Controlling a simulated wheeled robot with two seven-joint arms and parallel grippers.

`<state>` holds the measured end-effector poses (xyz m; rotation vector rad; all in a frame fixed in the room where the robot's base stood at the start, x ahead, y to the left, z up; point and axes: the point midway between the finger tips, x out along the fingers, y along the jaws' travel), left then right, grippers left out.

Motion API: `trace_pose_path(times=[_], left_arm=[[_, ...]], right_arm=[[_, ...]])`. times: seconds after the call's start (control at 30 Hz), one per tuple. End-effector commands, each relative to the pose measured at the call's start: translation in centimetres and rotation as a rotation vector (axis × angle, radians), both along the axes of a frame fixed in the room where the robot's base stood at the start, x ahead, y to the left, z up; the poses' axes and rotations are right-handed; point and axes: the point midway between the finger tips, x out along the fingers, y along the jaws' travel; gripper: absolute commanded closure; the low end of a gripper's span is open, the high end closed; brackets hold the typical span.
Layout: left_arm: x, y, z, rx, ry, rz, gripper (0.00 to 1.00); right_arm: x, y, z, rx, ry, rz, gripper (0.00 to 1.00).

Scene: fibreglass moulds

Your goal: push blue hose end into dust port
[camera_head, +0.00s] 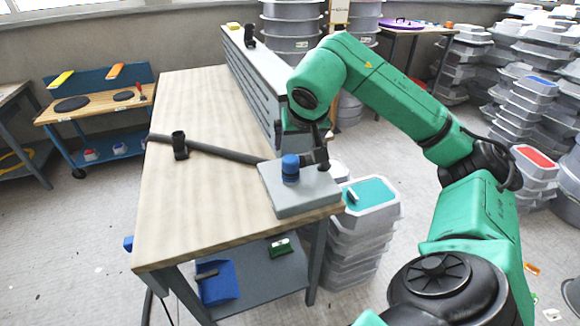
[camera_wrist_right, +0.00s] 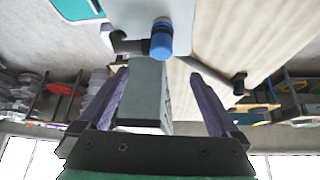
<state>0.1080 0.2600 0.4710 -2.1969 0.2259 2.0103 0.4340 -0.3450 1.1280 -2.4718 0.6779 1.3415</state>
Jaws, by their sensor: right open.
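The blue hose end (camera_head: 290,168) is a short upright blue cylinder on a grey block (camera_head: 310,197) at the table's front right corner. It also shows in the right wrist view (camera_wrist_right: 161,40), ahead of the fingers. A dark hose (camera_head: 225,152) runs left from the block across the table. A dark elbow-shaped piece (camera_wrist_right: 128,43) sits beside the blue end; I cannot tell if it is the dust port. My right gripper (camera_wrist_right: 153,78) is open, its purple fingers apart, with nothing held. In the head view it is mostly hidden behind the arm's wrist. My left gripper is not in view.
A grey slatted panel (camera_head: 252,80) stands along the wooden table's (camera_head: 190,95) right edge, close to my right arm. A black clamp (camera_head: 180,146) holds the hose. Stacked grey tubs (camera_head: 365,225) stand right of the table.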

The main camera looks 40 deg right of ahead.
Motion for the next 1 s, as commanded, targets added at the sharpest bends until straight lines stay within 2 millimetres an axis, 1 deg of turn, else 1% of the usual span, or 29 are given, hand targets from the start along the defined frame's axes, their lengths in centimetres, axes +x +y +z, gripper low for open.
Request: trace_pose_path(times=[0.07, 0.13, 0.27, 0.4, 0.5, 0.63, 0.87, 0.93, 1.0], left_arm=[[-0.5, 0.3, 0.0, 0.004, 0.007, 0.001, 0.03], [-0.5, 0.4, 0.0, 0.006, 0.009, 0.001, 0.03], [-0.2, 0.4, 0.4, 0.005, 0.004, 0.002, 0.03], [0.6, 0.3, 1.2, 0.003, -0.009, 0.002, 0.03], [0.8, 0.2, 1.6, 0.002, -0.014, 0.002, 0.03], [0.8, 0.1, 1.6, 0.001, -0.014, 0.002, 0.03], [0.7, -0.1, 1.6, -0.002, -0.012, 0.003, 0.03], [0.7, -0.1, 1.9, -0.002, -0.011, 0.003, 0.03], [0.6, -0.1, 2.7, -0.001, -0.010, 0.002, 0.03]], right_arm=[[0.1, -0.1, -0.3, 0.001, 0.002, 0.000, 0.02], [0.5, -0.3, -1.1, 0.003, 0.004, 0.000, 0.02], [1.8, -1.0, -3.3, 0.004, 0.006, -0.001, 0.02], [3.2, -1.8, -5.8, 0.005, 0.005, 0.000, 0.02], [4.0, -2.3, -7.1, 0.006, 0.004, 0.001, 0.02], [4.4, -2.5, -7.9, 0.003, 0.000, 0.002, 0.02], [4.5, -2.5, -7.9, 0.003, 0.000, 0.002, 0.02], [4.6, -2.5, -8.1, 0.005, 0.001, 0.001, 0.02], [5.1, -2.8, -8.6, 0.006, 0.003, 0.000, 0.02]])
